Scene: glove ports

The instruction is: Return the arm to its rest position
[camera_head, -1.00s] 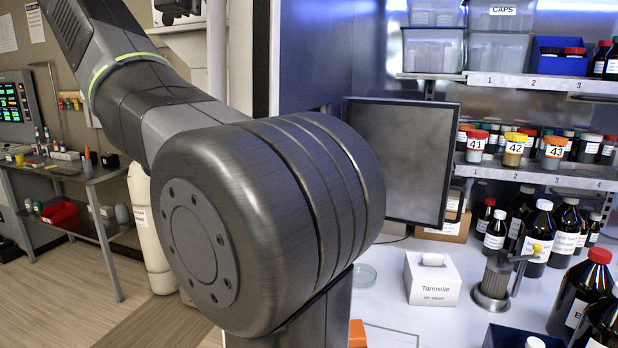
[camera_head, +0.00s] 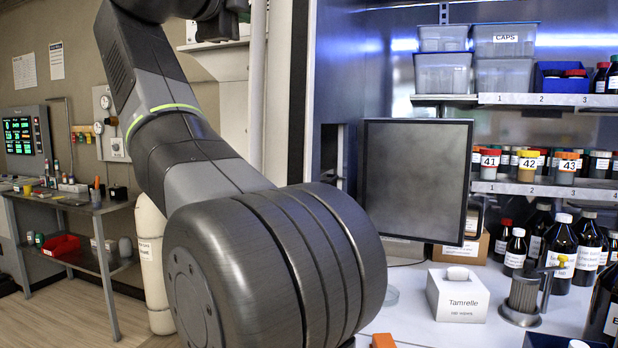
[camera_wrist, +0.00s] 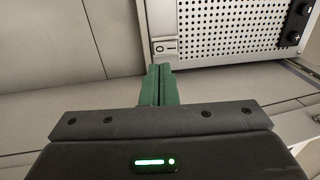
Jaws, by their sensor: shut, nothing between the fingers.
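My gripper (camera_wrist: 160,85) shows in the wrist view. Its two green fingers are together with nothing between them, beyond a dark bar and a lit green indicator. Ahead of the fingers are pale panels and a white perforated box (camera_wrist: 240,28) with dark knobs; no contact with them can be made out. In the head view my arm rises from the lower middle to the top left, bent at a large dark joint. The gripper itself is not clearly seen there.
Right of my arm, a dark screen (camera_head: 413,180) stands above a white worktop with a Tamrelle box (camera_head: 457,296), a metal cylinder (camera_head: 523,296) and brown bottles (camera_head: 559,245). Shelves (camera_head: 545,190) hold numbered jars. Far left is a side table (camera_head: 75,208) with a red bin (camera_head: 61,245).

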